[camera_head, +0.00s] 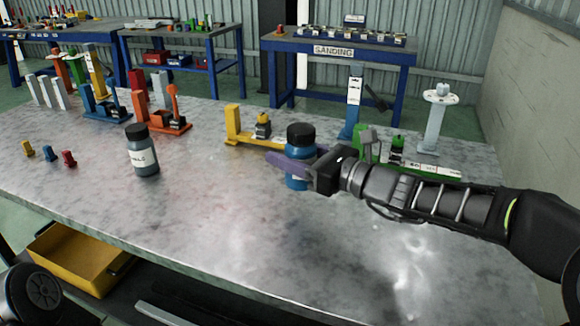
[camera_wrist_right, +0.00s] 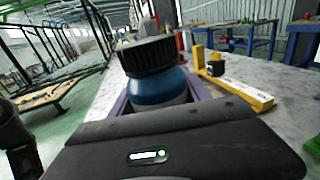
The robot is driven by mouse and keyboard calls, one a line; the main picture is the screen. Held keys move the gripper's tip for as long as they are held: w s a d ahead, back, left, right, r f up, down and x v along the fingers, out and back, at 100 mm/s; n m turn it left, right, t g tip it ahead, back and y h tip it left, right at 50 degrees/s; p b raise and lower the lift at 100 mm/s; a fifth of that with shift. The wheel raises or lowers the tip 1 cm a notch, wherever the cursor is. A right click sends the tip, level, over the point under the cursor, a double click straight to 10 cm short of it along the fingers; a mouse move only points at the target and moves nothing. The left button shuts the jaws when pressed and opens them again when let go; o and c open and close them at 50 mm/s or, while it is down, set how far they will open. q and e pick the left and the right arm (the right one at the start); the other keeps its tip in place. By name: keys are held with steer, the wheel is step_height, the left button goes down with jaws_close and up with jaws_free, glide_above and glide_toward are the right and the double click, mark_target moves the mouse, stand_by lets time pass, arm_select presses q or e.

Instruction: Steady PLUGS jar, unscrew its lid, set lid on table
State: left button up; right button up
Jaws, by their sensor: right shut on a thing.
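A blue jar (camera_head: 297,180) with a black ribbed lid (camera_head: 300,134) stands at the middle of the metal table (camera_head: 220,215). My right gripper (camera_head: 300,166) comes in from the right and is shut around the jar's body, below the lid. In the right wrist view the jar (camera_wrist_right: 158,88) sits between the purple fingers, with its lid (camera_wrist_right: 148,57) on top and clear of them. The jar's label is hidden. A dark grey jar (camera_head: 143,160) with a black lid and a white label stands apart to the left; its lettering is too small to read. My left gripper is not in view.
A yellow bracket (camera_head: 236,128) stands close behind and left of the blue jar. A green fixture (camera_head: 390,155) is behind my right wrist. Small coloured pieces (camera_head: 48,153) lie at the left. The table's front middle is clear.

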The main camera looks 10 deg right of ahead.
mark_target(289, 136)
step_height(289, 136, up, 4)
steer(key=shift+f+p, duration=0.1)
steer(key=shift+p, duration=0.2)
stand_by(0.3)
steer(key=o, duration=1.1)
jaws_close()
